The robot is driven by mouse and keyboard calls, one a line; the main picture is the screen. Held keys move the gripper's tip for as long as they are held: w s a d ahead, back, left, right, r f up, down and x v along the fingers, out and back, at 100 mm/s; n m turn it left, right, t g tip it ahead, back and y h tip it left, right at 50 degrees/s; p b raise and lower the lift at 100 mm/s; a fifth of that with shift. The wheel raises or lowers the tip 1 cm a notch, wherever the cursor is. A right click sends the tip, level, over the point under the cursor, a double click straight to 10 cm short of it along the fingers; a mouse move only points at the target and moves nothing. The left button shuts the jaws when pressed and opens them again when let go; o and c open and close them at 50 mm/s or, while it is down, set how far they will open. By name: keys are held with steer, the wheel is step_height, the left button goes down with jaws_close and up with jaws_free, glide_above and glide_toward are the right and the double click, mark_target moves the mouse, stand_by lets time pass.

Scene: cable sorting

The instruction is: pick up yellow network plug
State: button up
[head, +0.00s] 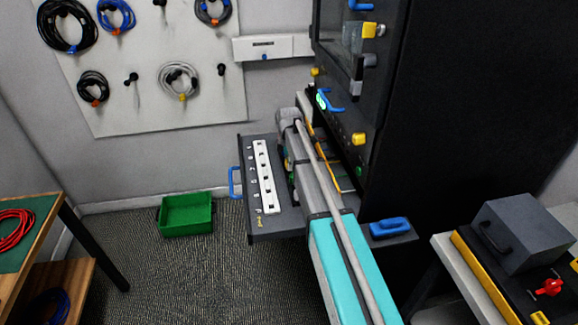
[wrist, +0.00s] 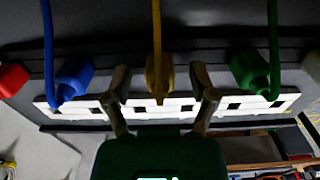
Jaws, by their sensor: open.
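In the wrist view the yellow network plug (wrist: 159,76) is at the centre, with its yellow cable running up out of the picture. Its lower end is at the white socket strip (wrist: 184,109); I cannot tell whether it sits in a socket. My gripper (wrist: 158,68) is open, with one finger on each side of the yellow plug and a visible gap on both sides. In the head view my arm covers the plug and the gripper, and part of a white socket strip (head: 263,172) shows on the pulled-out shelf (head: 290,226).
In the wrist view a blue plug (wrist: 73,77) stands left of my fingers and a green plug (wrist: 251,72) right. A red plug (wrist: 13,78) is at the far left. In the head view a green bin (head: 186,214) stands on the floor; the dark cabinet (head: 440,110) is right.

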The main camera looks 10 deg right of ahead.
jaws_close()
stand_by(0.4)
steer(key=shift+r, duration=0.2)
steer(key=shift+r+p, duration=0.75)
steer(key=shift+p, duration=0.2)
steer(key=s+r+p, duration=1.1)
steer(key=s, duration=0.3)
steer(key=shift+r, duration=0.25)
